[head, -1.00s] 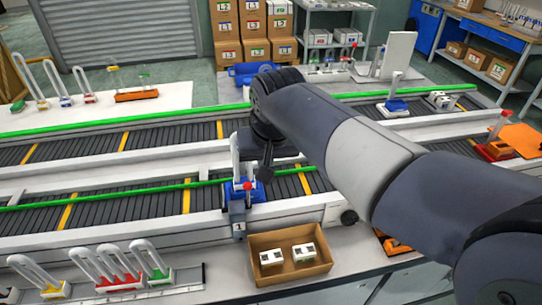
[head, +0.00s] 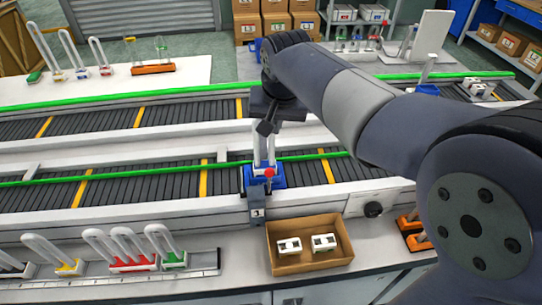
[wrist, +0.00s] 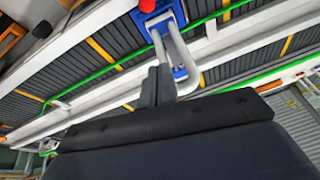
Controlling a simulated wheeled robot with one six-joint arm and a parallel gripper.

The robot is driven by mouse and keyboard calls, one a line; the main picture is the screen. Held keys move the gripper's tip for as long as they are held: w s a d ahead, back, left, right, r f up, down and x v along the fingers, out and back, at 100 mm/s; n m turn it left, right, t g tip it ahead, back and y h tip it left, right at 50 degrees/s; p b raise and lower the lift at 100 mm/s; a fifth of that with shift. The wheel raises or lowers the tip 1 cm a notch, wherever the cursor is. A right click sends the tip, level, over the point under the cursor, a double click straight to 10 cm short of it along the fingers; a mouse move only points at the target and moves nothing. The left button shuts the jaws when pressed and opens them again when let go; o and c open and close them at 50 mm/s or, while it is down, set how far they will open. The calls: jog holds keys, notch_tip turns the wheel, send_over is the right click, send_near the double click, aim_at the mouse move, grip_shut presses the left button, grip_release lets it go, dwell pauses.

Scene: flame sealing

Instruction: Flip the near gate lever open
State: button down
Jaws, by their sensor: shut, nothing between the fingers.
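The near gate has a blue base (head: 278,178) with a red ball knob (head: 269,173), on the near conveyor's front rail by a plate marked 1. Its white looped lever (head: 259,152) stands about upright. In the wrist view the blue base (wrist: 180,72), red knob (wrist: 147,5) and white lever (wrist: 178,48) are at top centre. My gripper (head: 266,128) is shut and empty, at the lever's upper end. In the wrist view its dark fingers (wrist: 150,88) lie right beside the lever. I cannot tell whether they touch it.
A cardboard box (head: 282,262) with two white parts stands in front of the near conveyor. Several coloured looped levers (head: 125,250) stand on a rack at front left. Green rails (head: 70,178) run along both conveyors. A far gate (head: 427,85) stands at the right.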

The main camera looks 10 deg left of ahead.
notch_tip(320, 180, down, 10)
jog(key=p, duration=0.1)
jog(key=shift+s+a+p, duration=0.3)
jog(key=shift+s+a, duration=0.1)
jog(key=shift+s, duration=0.05)
jog(key=shift+r, duration=0.1)
jog(key=shift+b, duration=0.35)
jog(key=shift+s+f+b, duration=0.1)
jog(key=shift+f+b, duration=0.1)
jog(key=shift+b, duration=0.1)
jog(key=shift+s+d+r+t, duration=0.1)
jog(key=shift+s+r+t, duration=0.05)
jog(key=shift+s+t, duration=0.15)
jog(key=shift+b, duration=0.5)
